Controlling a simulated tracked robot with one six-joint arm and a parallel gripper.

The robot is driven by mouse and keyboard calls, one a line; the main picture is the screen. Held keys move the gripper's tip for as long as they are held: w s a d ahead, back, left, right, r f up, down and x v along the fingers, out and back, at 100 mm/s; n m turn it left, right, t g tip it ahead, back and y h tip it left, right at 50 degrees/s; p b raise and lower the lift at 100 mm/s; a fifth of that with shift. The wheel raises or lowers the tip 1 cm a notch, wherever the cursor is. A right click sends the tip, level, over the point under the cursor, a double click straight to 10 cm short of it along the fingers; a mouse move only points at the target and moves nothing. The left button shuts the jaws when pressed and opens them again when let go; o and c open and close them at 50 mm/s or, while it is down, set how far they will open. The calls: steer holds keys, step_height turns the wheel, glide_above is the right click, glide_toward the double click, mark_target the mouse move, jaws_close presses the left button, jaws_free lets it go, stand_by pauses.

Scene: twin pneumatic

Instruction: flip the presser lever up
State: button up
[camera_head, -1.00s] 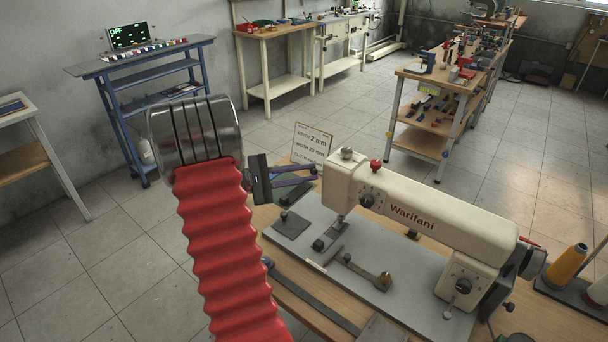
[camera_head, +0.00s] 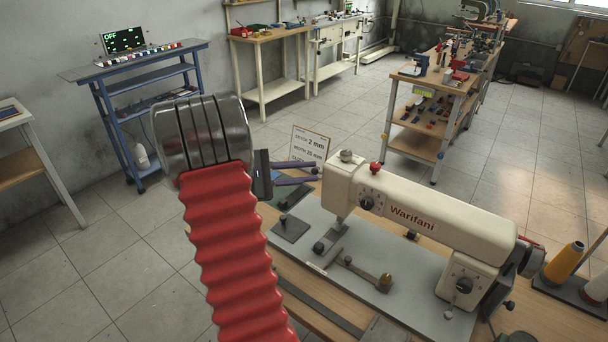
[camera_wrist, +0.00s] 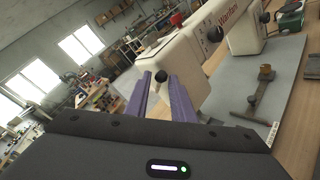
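A cream sewing machine (camera_head: 425,210) marked Warifani stands on a grey plate (camera_head: 330,240) on a wooden table. In the wrist view, the machine's head (camera_wrist: 183,62) is close in front of my gripper. A black ball knob (camera_wrist: 162,77) shows at the machine's end face, between my fingertips in the picture; it may be the end of the presser lever. Whether the fingers touch it I cannot tell. My gripper (camera_head: 317,171), with two purple fingers, is open beside the left end of the machine. In the head view the machine's end face is turned away and the lever cannot be made out.
A sign card (camera_head: 310,146) stands behind the fingers. A metal arm with a brass knob (camera_head: 385,281) lies on the plate. Thread spools (camera_head: 565,262) stand at the right. A blue trolley (camera_head: 140,75) and a workbench (camera_head: 440,85) are farther back; floor lies between.

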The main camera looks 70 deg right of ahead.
steer(key=shift+o, duration=0.2)
steer(key=v, duration=1.3)
steer(key=shift+w+a, duration=0.2)
steer(key=shift+w, duration=0.2)
steer(key=shift+s+r, duration=0.15)
steer(key=shift+r, duration=0.15)
steer(key=c, duration=0.3)
steer(key=shift+m+t, duration=0.3)
steer(key=shift+t, duration=0.6)
steer(key=s+r, duration=0.4)
steer(key=r, duration=0.1)
steer(key=shift+s, duration=0.15)
jaws_close()
steer(key=f+n+t, duration=0.1)
steer(key=t, duration=0.1)
steer(key=w+f+n+t, duration=0.1)
steer(key=f+t, duration=0.1)
steer(key=f+n+t+h, duration=0.1)
steer(key=shift+w+d+f+n+t, duration=0.25)
steer(key=shift+f+n+t, duration=0.1)
steer(key=shift+n+t, duration=0.05)
